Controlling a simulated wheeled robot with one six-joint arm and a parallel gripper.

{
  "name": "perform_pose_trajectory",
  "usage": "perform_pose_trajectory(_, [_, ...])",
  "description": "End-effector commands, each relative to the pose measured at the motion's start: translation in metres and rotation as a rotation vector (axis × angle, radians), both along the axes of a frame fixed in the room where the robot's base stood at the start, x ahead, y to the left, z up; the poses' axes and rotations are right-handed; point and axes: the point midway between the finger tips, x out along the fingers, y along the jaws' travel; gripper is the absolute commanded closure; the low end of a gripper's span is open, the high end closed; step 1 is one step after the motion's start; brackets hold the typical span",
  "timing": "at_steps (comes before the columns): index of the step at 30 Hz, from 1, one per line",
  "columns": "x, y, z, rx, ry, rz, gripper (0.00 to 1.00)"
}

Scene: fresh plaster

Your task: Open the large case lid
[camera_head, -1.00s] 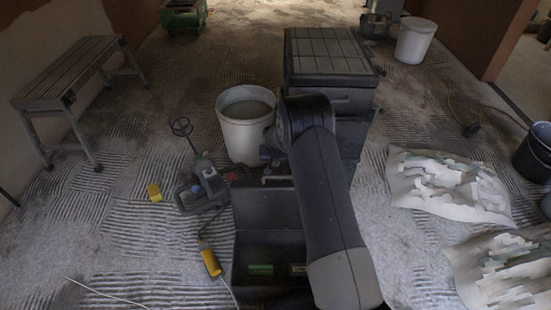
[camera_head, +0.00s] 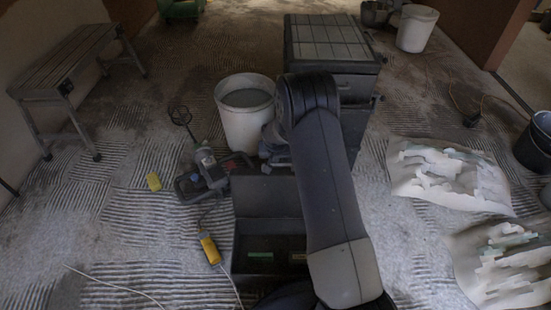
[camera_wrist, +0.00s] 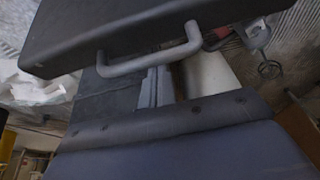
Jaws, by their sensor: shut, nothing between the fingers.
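The large case (camera_head: 270,200) is a low dark box in front of me, left of my arm. Its lid seems raised at the back, with a dark interior and a green label below it. In the wrist view, tilted and seemingly upside down, a dark slab, likely this lid (camera_wrist: 125,25), fills the top.
A white bucket (camera_head: 247,125) and a stack of dark cases (camera_head: 330,40) stand behind. Torn plaster bags (camera_head: 450,180) lie right. A bench (camera_head: 65,65) stands far left.

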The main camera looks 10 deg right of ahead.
Motion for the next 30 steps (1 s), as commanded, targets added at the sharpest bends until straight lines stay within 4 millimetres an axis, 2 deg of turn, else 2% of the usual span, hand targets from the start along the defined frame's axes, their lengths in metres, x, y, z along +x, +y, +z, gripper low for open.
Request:
perform_pose_trajectory(2, [-0.004, 0.001, -0.004, -0.006, -0.017, 0.001, 1.00])
perform_pose_trajectory(19, [-0.056, 0.012, 0.007, -0.017, -0.097, 0.001, 1.00])
perform_pose_trajectory(30, [-0.061, 0.013, 0.011, -0.016, -0.096, 0.001, 1.00])
